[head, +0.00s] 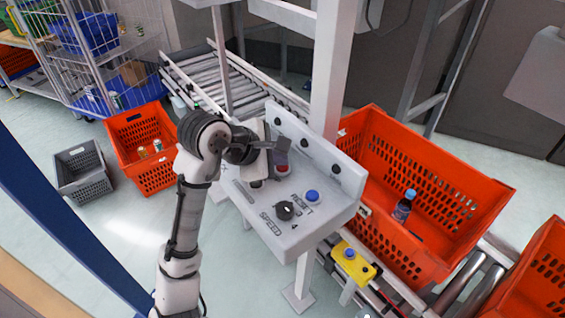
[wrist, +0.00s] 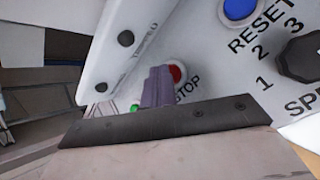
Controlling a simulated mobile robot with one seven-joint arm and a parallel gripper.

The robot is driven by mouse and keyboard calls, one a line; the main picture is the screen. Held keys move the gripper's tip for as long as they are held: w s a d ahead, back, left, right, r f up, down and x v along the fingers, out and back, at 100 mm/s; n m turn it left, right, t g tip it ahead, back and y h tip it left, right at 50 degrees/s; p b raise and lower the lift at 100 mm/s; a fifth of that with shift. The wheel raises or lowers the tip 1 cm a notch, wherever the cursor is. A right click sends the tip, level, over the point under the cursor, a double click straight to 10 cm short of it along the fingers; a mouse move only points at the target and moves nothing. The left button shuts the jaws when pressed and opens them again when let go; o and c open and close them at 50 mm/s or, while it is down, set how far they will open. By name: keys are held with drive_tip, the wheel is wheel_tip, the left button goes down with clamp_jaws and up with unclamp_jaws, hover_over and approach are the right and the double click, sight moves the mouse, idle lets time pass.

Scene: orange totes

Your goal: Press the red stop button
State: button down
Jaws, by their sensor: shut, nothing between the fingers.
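The red stop button (head: 282,169) sits on the top face of a white control panel (head: 318,222). In the wrist view the red button (wrist: 177,73) shows partly, beside the word STOP. My gripper (head: 283,150) is shut and empty, with its fingertips right at the button in the head view. In the wrist view the shut fingers (wrist: 157,86) cover the button's left side. I cannot tell whether they touch it.
A blue reset button (head: 312,196) and a black speed knob (head: 285,210) lie nearer on the panel. The panel's raised back wall (head: 316,150) stands close beyond the gripper. An orange tote (head: 440,170) with a bottle (head: 403,206) stands to the right.

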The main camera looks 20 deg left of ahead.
sight(278, 169)
drive_tip(key=shift+r+p, duration=0.6)
drive_tip(key=shift+r, duration=0.05)
wheel_tip(278, 169, up, 5)
drive_tip(key=p, duration=0.5)
drive_tip(key=shift+p, duration=0.4)
